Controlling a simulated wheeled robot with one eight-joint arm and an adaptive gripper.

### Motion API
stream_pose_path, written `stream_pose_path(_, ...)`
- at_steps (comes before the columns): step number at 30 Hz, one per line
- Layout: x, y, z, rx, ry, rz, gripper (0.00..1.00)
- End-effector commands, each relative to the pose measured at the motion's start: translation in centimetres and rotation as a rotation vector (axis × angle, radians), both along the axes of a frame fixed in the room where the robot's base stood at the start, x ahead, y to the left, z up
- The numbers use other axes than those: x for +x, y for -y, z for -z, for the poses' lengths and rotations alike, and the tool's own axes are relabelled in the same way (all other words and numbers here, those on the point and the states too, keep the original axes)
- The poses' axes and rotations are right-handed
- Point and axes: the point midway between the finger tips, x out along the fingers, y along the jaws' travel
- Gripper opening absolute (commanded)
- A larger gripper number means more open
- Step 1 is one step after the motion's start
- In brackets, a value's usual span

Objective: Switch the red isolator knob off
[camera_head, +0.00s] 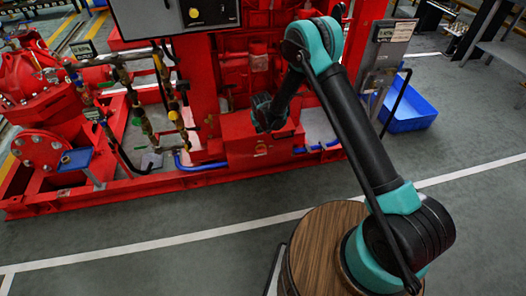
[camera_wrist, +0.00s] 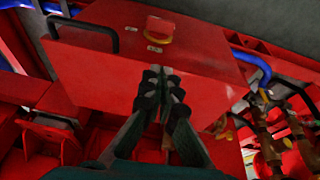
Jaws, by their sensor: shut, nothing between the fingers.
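The red isolator knob (camera_wrist: 160,27) sits on a yellow base on the face of a red box (camera_wrist: 205,75), at the top of the wrist view. Small pale labels lie beside it. I cannot tell its setting from its angle. My gripper (camera_wrist: 162,78) is shut and empty, its fingertips together over the box, short of the knob in the picture and apart from it. In the head view my gripper (camera_head: 266,122) is at the top of the red box (camera_head: 240,150), and the knob (camera_head: 262,148) is a tiny mark on the box's front.
A black handle (camera_wrist: 82,32) stands on the box left of the knob. Blue pipes (camera_wrist: 252,62) run beside the box. The red pumpset with brass-valved pipes (camera_head: 140,110) fills the left. A blue bin (camera_head: 410,112) stands at right. The grey floor in front is clear.

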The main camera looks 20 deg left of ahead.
Motion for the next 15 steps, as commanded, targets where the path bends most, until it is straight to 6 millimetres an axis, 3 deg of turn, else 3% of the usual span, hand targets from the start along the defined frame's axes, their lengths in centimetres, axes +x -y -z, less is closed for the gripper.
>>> stream_pose_path(5,-0.7,-0.3,1.9,0.016,-0.055,0.013,0.00)
stream_pose_path(15,0.3,-1.0,6.0,0.016,-0.055,0.013,0.00)
